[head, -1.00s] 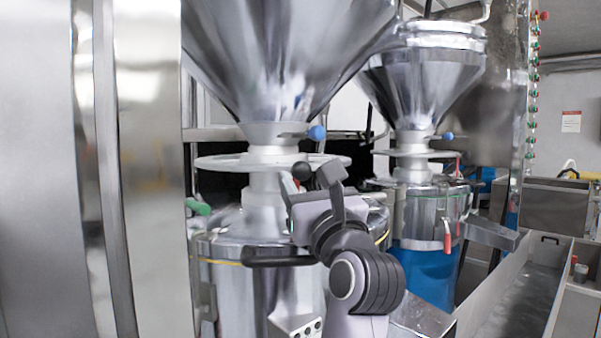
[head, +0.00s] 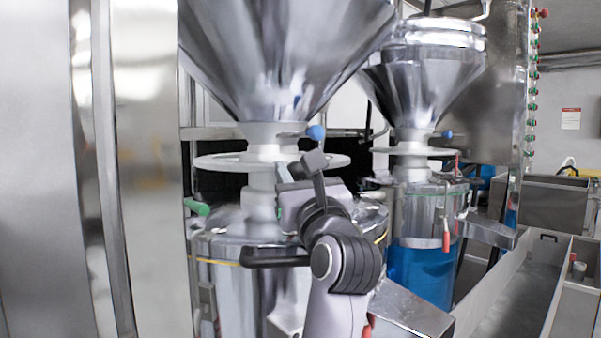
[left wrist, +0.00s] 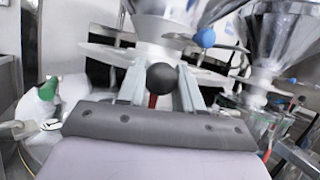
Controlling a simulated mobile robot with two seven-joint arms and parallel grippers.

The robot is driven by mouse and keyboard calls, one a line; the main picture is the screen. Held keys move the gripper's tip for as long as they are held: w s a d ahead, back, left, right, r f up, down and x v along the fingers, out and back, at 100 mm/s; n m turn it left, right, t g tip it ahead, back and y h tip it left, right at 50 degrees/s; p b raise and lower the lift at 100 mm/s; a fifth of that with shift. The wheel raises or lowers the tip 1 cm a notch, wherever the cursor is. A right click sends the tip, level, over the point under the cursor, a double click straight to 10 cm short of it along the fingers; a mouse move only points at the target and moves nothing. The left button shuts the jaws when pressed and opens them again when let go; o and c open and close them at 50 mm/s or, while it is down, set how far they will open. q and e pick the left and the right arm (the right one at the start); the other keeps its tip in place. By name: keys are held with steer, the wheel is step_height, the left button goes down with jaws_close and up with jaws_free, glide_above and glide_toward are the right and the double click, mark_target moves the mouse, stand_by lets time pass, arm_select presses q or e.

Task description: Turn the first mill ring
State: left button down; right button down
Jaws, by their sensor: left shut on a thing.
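The first mill's ring (head: 215,162) is a pale flat disc around the neck under the large near funnel. It also shows in the left wrist view (left wrist: 105,53). A black ball knob (left wrist: 162,78) on a red stem sits between the fingers of my left gripper (left wrist: 160,92) in the left wrist view. My left gripper (head: 284,184) is shut on this knob at the near side of the ring. In the head view the gripper and wrist hide the knob. My right gripper is not in view.
The steel funnel (head: 285,50) stands above the ring, with a blue ball handle (head: 316,132) close over the gripper. A green handle (head: 197,207) is at the left. A second mill (head: 428,215) stands behind right, beside a metal trough (head: 520,290).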

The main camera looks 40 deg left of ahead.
arm_select(q)
steer(key=shift+s+a, duration=0.4)
steer(key=shift+s, duration=0.15)
steer(key=c, duration=0.8)
jaws_free()
steer(key=shift+d+f, duration=0.1)
steer(key=v, duration=0.7)
steer(key=shift+b, duration=0.4)
